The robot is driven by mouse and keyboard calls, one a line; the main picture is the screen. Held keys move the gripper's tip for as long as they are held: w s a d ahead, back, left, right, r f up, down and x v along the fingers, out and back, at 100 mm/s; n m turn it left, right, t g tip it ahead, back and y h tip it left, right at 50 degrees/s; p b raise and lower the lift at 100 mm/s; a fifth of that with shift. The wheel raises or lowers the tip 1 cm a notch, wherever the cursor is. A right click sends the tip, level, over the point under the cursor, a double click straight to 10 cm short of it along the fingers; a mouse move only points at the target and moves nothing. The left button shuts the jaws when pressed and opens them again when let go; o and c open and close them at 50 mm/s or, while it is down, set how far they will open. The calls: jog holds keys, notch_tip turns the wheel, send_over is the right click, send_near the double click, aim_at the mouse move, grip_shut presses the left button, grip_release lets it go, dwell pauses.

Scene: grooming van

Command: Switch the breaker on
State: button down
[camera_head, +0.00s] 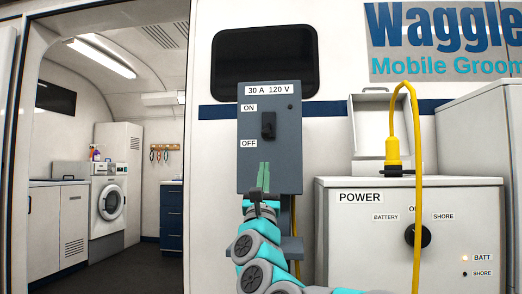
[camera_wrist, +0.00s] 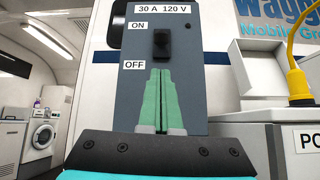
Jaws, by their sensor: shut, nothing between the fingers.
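The breaker box (camera_head: 285,165) is a grey panel on the van wall, labelled 30 A 120 V, with ON above OFF. Its black switch (camera_head: 268,125) is in the middle, and it also shows in the wrist view (camera_wrist: 161,45). The lever seems to sit toward the lower, OFF side, but its exact tilt is hard to tell. My gripper (camera_head: 264,165) has green fingers, shut together and empty, pointing up at the box just below the switch. In the wrist view the fingertips (camera_wrist: 160,72) appear below the switch, apart from it in the picture.
A white power cabinet (camera_head: 340,235) stands to the right, with a black selector knob (camera_head: 417,235). Its BATT light (camera_head: 464,258) is lit and its SHORE light (camera_head: 465,274) is dark. A yellow cable (camera_head: 417,170) hangs in front of it. An open doorway is at left.

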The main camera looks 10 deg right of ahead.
jog(key=shift+w+h, duration=0.15)
jog(key=shift+h, duration=0.15)
jog(key=shift+x, duration=4.9)
jog(key=shift+r+p, duration=0.15)
jog(key=shift+p, duration=0.3)
jog(key=shift+a+r+g+y+p, duration=0.1)
jog(key=shift+a+g+y+p, duration=0.05)
jog(key=shift+g+y+p, duration=0.3)
